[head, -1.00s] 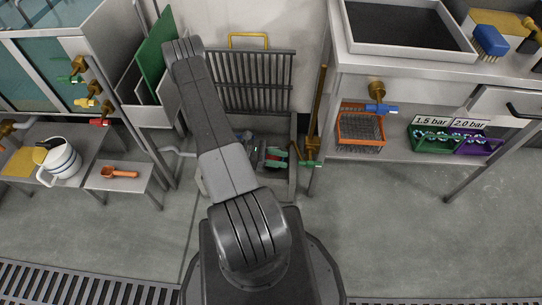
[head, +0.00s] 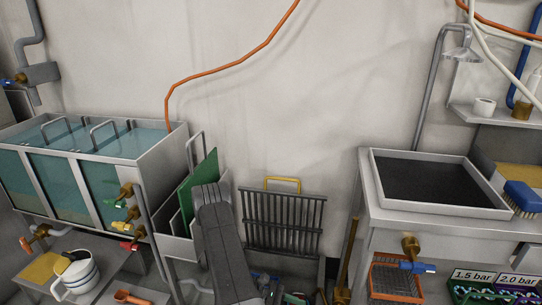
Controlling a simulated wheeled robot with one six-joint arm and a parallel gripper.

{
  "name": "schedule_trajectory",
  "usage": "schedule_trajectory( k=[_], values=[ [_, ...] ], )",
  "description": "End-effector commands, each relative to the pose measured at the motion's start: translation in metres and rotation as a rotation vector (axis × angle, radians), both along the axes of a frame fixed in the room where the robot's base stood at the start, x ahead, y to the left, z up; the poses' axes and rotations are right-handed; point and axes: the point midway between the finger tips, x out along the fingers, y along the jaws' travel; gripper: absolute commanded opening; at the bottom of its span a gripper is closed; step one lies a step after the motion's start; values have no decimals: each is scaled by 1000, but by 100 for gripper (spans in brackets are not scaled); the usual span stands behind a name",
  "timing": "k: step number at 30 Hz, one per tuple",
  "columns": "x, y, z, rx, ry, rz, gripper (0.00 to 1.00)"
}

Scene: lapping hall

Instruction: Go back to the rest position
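My arm (head: 222,250) rises from the bottom of the head view, left of the middle, with its elbow in front of a green panel (head: 197,190). The rest of the arm beyond the elbow is hidden behind it or out of the picture. I cannot make out my gripper or whether it holds anything.
A tank with teal liquid (head: 150,155) stands left, with several coloured valves. A grey rack (head: 290,225) stands behind my arm. At right is a bench with a dark-filled tray (head: 430,185), a blue brush (head: 522,197) and an orange basket (head: 393,275) below.

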Motion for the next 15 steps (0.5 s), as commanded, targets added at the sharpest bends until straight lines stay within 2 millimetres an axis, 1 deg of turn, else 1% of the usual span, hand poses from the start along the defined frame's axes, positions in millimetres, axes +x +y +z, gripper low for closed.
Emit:
schedule_trajectory(
  k=[5, 15],
  values=[
    [-6, -19, -4, -1, 2, -4, 39],
    [-20, -70, -14, 0, 2, -5, 39]
  ],
)
